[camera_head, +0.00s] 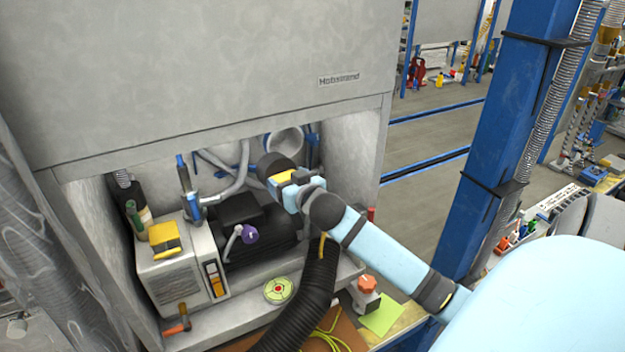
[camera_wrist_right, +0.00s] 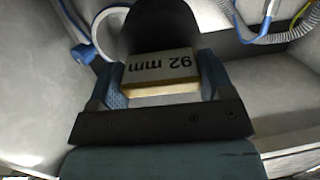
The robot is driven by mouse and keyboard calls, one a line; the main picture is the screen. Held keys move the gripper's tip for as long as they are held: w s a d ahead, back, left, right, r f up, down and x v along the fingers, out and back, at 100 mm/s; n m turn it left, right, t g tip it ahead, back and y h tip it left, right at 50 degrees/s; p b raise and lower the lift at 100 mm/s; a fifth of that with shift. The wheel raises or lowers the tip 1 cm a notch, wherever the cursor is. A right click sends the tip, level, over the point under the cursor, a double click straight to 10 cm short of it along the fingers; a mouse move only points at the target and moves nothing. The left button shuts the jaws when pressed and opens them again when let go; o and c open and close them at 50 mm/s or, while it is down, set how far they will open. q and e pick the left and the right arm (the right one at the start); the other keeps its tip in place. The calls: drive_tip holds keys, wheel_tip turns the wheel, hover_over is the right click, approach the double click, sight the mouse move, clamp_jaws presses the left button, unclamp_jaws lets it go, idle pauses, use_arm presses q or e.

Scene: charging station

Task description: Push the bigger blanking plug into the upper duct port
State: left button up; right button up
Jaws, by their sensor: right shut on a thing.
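My right gripper (camera_head: 287,180) reaches into the open cabinet bay and is shut on the bigger blanking plug (camera_head: 272,164). The plug has a black round body and a light tab with a yellow edge. In the right wrist view the plug's tab (camera_wrist_right: 160,64) reads "92 mm" and sits between both fingers of the gripper (camera_wrist_right: 160,84), with the black body beyond. A pale round duct port (camera_head: 286,140) shows at the back of the bay, just above and right of the plug. The plug looks apart from it, but the depth gap is unclear. My left gripper is out of view.
Below the arm are a dark motor unit (camera_head: 262,245) with a purple knob (camera_head: 249,234) and a beige box (camera_head: 172,278) with a yellow item on top. Pipes (camera_head: 222,178) run along the back wall. A black corrugated hose (camera_head: 312,295) hangs over the bay's front edge.

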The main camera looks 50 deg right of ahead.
drive_tip(key=s+d+r+m+t+h, duration=0.1)
drive_tip(key=s+d+h, duration=0.1)
drive_tip(key=d, duration=0.3)
drive_tip(key=shift+s+d+r, duration=0.25)
drive_tip(key=shift+d+r, duration=0.05)
drive_tip(key=shift+d, duration=0.05)
drive_tip(key=shift+x, duration=2.85)
drive_tip(key=shift+p, duration=0.95)
drive_tip(key=shift+x, duration=2.5)
drive_tip(key=shift+b+x, duration=0.3)
drive_tip(key=shift+x, duration=1.9)
